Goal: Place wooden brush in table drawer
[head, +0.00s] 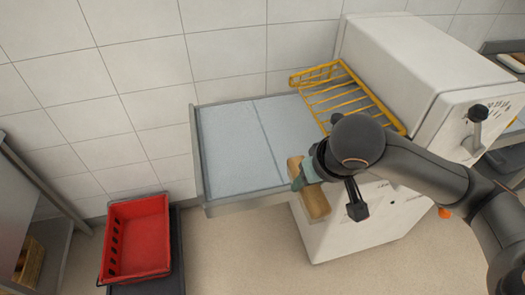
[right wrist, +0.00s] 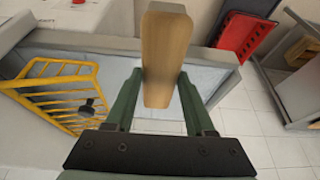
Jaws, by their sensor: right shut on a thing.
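The wooden brush (head: 316,204) is a light brown block in my right gripper (head: 304,178). In the right wrist view the brush (right wrist: 164,50) sits between the green fingers (right wrist: 158,88), its long side pointing away from the palm. A shallow, grey-rimmed tray (head: 252,207) with a pale blue-grey floor extends left of the white oven; it looks like an open drawer, but I cannot be sure. The brush is at its front right edge, seemingly above the rim. No bristles are visible. My left gripper is out of view.
A yellow wire rack (head: 338,93) lies at the tray's right end against the white oven (head: 420,62). The left and middle of the tray floor are empty. A red crate (head: 136,240) stands low at the left, near a metal shelf (head: 45,190).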

